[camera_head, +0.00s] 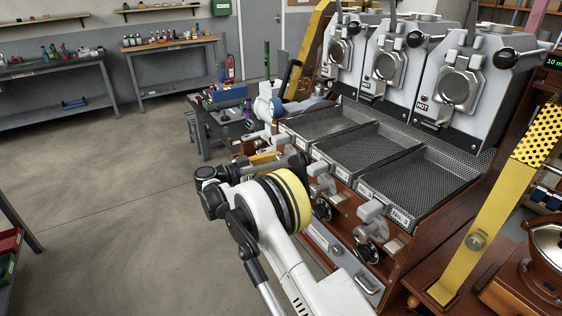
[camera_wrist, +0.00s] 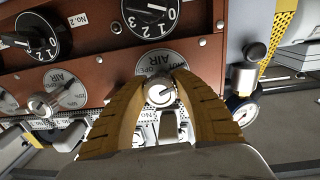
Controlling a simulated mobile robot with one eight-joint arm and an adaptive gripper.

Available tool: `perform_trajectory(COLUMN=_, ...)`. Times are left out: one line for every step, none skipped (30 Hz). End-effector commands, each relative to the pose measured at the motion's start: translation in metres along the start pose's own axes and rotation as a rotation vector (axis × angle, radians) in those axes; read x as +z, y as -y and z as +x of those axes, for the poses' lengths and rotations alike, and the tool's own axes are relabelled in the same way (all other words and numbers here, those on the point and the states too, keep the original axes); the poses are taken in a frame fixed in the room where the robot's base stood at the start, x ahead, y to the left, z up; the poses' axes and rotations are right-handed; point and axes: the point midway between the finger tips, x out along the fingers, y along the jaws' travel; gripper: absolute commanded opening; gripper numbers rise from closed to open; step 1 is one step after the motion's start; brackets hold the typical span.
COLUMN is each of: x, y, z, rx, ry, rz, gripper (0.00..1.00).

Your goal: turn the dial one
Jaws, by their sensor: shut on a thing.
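In the wrist view my gripper (camera_wrist: 161,84) has its two tan fingers closed around a small silver knob (camera_wrist: 158,94). The knob sits on a round white plate (camera_wrist: 160,61) marked AIR and OPEN. A black dial (camera_wrist: 152,12) with white numbers is just above it, clear of the fingers. Another black dial (camera_wrist: 36,38) is at the upper left, near a No.2 label. A second silver air knob (camera_wrist: 42,105) is below that one. In the head view my arm hides the gripper and the knob it holds.
The roaster's brown front panel (camera_wrist: 100,75) is close behind the fingers. A small gauge (camera_wrist: 244,112) and a metal cylinder stand to the right. In the head view, mesh trays (camera_head: 375,160) lie above the controls, and open floor (camera_head: 120,200) is at the left.

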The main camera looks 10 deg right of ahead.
Motion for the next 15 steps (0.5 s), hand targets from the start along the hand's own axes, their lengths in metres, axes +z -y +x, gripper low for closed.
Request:
perform_trajectory(x=0.0029, y=-0.0014, z=-0.0010, rx=0.003, ry=0.003, rz=-0.025, gripper=0.00)
perform_trajectory(x=0.0029, y=-0.0014, z=-0.0010, rx=0.003, ry=0.002, rz=-0.040, gripper=0.00)
perform_trajectory(x=0.0028, y=-0.0015, z=-0.0010, rx=0.004, ry=0.000, rz=-0.060, gripper=0.00)
perform_trajectory(x=0.0028, y=-0.0015, z=-0.0010, rx=0.004, ry=0.000, rz=-0.072, gripper=0.00)
perform_trajectory(x=0.0028, y=-0.0016, z=-0.0010, rx=0.004, ry=-0.001, rz=-0.084, gripper=0.00)
perform_trajectory(x=0.0028, y=-0.0016, z=-0.0010, rx=0.004, ry=-0.002, rz=-0.098, gripper=0.00)
perform_trajectory(x=0.0028, y=-0.0017, z=-0.0010, rx=0.004, ry=-0.003, rz=-0.107, gripper=0.00)
perform_trajectory(x=0.0027, y=-0.0017, z=-0.0010, rx=0.004, ry=-0.003, rz=-0.116, gripper=0.00)
perform_trajectory(x=0.0027, y=-0.0018, z=-0.0009, rx=0.004, ry=-0.004, rz=-0.126, gripper=0.00)
perform_trajectory(x=0.0027, y=-0.0018, z=-0.0009, rx=0.005, ry=-0.004, rz=-0.132, gripper=0.00)
perform_trajectory(x=0.0027, y=-0.0018, z=-0.0009, rx=0.005, ry=-0.004, rz=-0.137, gripper=0.00)
perform_trajectory(x=0.0027, y=-0.0018, z=-0.0009, rx=0.005, ry=-0.005, rz=-0.143, gripper=0.00)
perform_trajectory(x=0.0027, y=-0.0018, z=-0.0009, rx=0.005, ry=-0.005, rz=-0.147, gripper=0.00)
perform_trajectory(x=0.0027, y=-0.0019, z=-0.0009, rx=0.005, ry=-0.005, rz=-0.150, gripper=0.00)
perform_trajectory(x=0.0027, y=-0.0019, z=-0.0009, rx=0.005, ry=-0.005, rz=-0.152, gripper=0.00)
